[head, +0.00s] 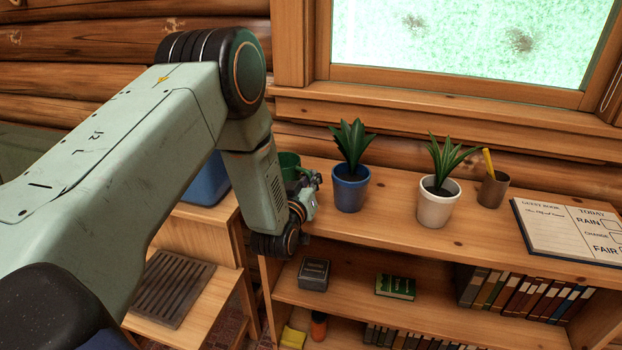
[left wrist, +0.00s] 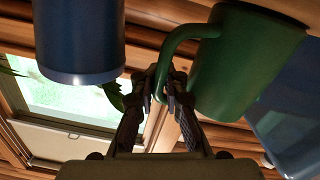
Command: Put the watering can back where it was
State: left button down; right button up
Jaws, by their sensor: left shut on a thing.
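The green watering can (head: 288,165) stands at the left end of the shelf top, mostly hidden behind my left arm and gripper in the head view. In the left wrist view, which appears upside down, its green body (left wrist: 245,65) and curved handle are close up; no spout shows. My left gripper (head: 310,182) is shut on the handle, with the fingertips (left wrist: 163,82) on either side of it. The can's base is close to the wooden top; I cannot tell whether it touches. My right gripper is not in view.
A blue plant pot (head: 350,190) stands just right of the gripper. A white plant pot (head: 437,205), a brown pencil cup (head: 492,190) and an open guest book (head: 570,230) are further right. A blue container (head: 206,182) stands left, behind my arm.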

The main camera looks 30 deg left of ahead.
pick_arm(q)
jog(key=shift+f, duration=0.15)
jog(key=c, duration=1.6)
grip_release()
jog(key=shift+w+f, duration=0.1)
jog(key=shift+w, duration=0.05)
jog(key=shift+c, duration=0.2)
jog(key=shift+o, duration=1.3)
